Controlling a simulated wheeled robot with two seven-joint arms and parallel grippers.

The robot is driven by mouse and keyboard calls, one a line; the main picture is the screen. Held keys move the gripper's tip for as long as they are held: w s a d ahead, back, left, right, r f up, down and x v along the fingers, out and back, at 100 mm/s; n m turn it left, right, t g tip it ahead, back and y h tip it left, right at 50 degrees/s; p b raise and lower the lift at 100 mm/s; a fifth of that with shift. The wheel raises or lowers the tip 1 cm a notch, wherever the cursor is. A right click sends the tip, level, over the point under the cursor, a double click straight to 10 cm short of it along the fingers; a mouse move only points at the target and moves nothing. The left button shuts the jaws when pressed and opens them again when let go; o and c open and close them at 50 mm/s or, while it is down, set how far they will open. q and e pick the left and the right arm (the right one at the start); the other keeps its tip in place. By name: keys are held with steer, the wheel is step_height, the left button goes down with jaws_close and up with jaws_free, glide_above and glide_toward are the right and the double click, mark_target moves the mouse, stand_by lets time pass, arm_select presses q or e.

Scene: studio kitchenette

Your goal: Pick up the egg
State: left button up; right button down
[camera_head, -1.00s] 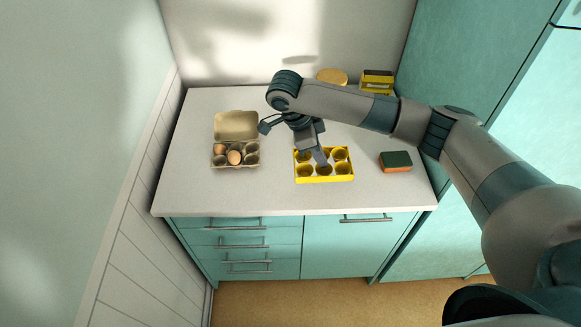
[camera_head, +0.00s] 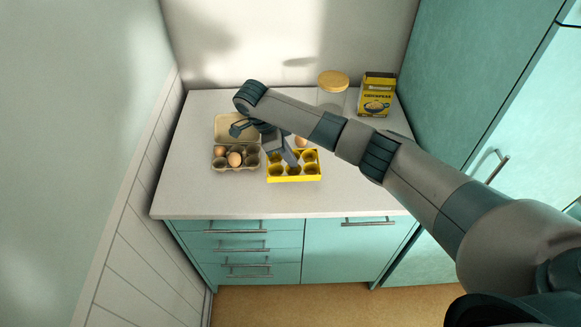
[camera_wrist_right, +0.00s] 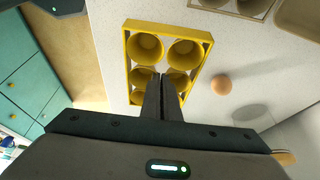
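A brown egg (camera_head: 301,142) lies on the counter just behind the yellow egg tray (camera_head: 293,179); it shows fully in the right wrist view (camera_wrist_right: 221,85), outside the tray. Two more eggs (camera_head: 235,158) sit in the open grey-beige carton (camera_head: 236,131) to the left. My right gripper (camera_head: 292,161) points down at the tray. In the right wrist view its fingers (camera_wrist_right: 163,77) are close together among the tray's cups, apart from the loose egg. No egg is between them; whether they pinch a tray divider is unclear. The visible cups look empty. My left gripper is not in view.
A jar with a wooden lid (camera_head: 333,80) and a yellow chickpeas box (camera_head: 376,95) stand at the back right. My right arm crosses the counter's right side. The counter's front left (camera_head: 190,195) is clear.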

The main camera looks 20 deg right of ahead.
steer(key=shift+f, duration=0.3)
step_height(320, 180, down, 3)
steer(key=shift+r+p, duration=0.1)
steer(key=shift+p, duration=0.9)
steer(key=shift+f, duration=0.35)
steer(key=c, duration=2)
jaws_free()
steer(key=shift+f, duration=0.1)
steer(key=shift+c, duration=0.2)
